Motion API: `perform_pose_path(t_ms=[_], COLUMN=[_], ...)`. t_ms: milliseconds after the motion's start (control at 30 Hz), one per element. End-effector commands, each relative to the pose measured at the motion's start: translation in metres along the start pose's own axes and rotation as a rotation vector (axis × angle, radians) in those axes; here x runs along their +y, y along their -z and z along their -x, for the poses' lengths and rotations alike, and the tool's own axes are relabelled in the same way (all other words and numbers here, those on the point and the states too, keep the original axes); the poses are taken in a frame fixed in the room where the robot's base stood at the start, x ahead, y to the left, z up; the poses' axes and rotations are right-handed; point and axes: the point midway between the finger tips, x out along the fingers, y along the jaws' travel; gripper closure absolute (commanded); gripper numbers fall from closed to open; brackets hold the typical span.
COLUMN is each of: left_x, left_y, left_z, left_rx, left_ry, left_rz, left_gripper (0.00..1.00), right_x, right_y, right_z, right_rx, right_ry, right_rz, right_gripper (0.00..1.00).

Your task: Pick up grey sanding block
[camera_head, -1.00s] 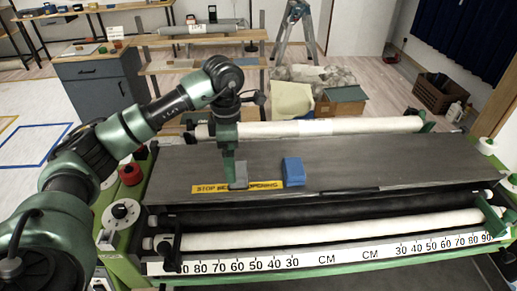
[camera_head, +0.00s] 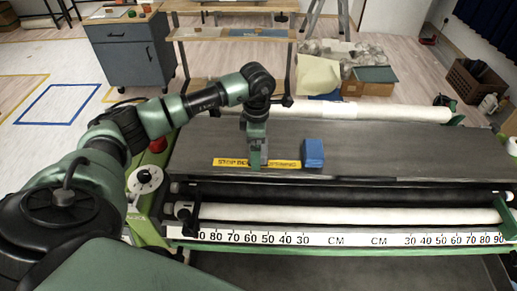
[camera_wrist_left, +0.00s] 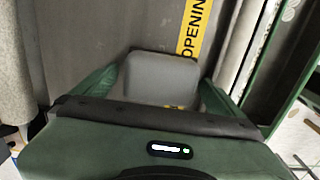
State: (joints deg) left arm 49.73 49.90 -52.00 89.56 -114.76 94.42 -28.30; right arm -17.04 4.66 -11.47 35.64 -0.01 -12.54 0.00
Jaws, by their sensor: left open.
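The grey sanding block (camera_wrist_left: 158,78) lies on the dark tabletop of the machine (camera_head: 400,155), across the yellow warning strip (camera_head: 230,162). In the left wrist view it sits between the two fingers of my left gripper (camera_wrist_left: 158,95), with its near end hidden by the gripper body. My left gripper is open, with one finger on either side of the block. In the head view my left gripper (camera_head: 256,157) points down at the strip and mostly hides the block. My right gripper is not in view.
A blue block (camera_head: 313,153) stands just right of the gripper. A white roll (camera_head: 355,111) runs behind the tabletop, and another roller (camera_head: 350,215) and a centimetre ruler (camera_head: 345,238) run along the front. The tabletop further right is clear.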

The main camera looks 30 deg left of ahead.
Motion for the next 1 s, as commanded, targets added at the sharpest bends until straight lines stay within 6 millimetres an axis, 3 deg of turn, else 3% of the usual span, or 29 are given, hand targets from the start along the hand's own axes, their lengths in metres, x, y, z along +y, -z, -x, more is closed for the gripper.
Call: perform_pose_path(t_ms=[67, 300, 733, 867, 1000], left_x=[0.000, 0.000, 0.001, 0.001, 0.002], left_y=[0.000, 0.000, -0.001, 0.000, -0.001], left_z=[0.000, 0.000, 0.012, 0.030, 0.065], left_rx=[0.000, 0.000, -0.003, -0.003, -0.006], left_ry=[0.000, 0.000, -0.003, -0.005, -0.009], left_rz=[0.000, 0.000, 0.001, -0.001, 0.000], left_gripper=[0.03, 0.69, 0.69, 0.69, 0.69], right_x=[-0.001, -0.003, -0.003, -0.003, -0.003], right_y=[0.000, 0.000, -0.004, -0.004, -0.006], right_z=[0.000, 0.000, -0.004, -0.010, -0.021], right_rx=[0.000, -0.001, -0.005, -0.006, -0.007], right_ry=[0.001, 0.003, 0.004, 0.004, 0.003], right_rz=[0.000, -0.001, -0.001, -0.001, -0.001], right_gripper=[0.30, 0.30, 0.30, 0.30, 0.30])
